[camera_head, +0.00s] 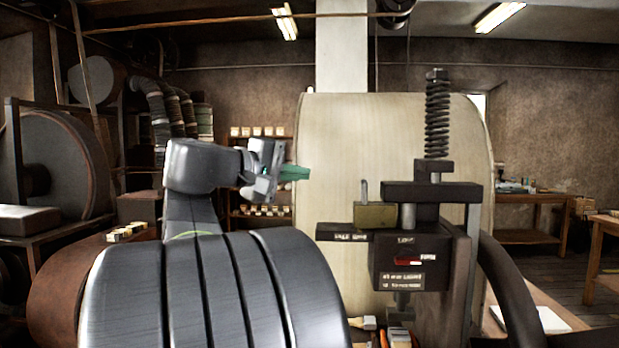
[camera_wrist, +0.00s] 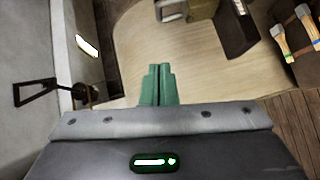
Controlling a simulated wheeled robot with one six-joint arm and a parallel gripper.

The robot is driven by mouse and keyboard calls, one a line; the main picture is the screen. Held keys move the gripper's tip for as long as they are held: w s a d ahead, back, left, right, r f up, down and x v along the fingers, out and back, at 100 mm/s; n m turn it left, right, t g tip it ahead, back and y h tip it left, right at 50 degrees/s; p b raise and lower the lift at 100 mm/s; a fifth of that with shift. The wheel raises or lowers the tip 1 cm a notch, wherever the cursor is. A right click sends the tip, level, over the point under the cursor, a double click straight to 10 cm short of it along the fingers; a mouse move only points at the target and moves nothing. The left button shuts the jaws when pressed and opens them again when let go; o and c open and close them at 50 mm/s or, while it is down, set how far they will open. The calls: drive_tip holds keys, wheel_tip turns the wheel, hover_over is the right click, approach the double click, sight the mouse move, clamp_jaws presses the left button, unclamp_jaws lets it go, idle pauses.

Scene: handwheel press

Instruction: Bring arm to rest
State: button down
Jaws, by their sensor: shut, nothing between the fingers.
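My gripper (camera_head: 296,173) is at the end of my arm, left of the press, with its green fingers pointing right. In the wrist view its two green fingers (camera_wrist: 158,84) are together with nothing between them. The handwheel press (camera_head: 410,262) stands at right with a dark block, labels and a tall spring (camera_head: 437,115). A brass padlock-like piece (camera_head: 375,215) sits on its left ledge. My gripper is apart from the press, in front of a large pale curved wooden panel (camera_head: 340,130).
A dark curved rim (camera_head: 512,290) is at the press's right side. Several tools (camera_head: 385,335) lie below the press. Wooden tables (camera_head: 535,237) stand at far right. Shelves with small boxes (camera_head: 258,131) and large rollers (camera_head: 60,165) are behind at left. Open air surrounds my gripper.

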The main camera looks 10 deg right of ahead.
drive_tip(key=shift+s+a, duration=0.15)
drive_tip(key=shift+a, duration=0.1)
drive_tip(key=s+p+x, duration=0.1)
drive_tip(key=x, duration=1)
drive_tip(key=shift+d, duration=0.4)
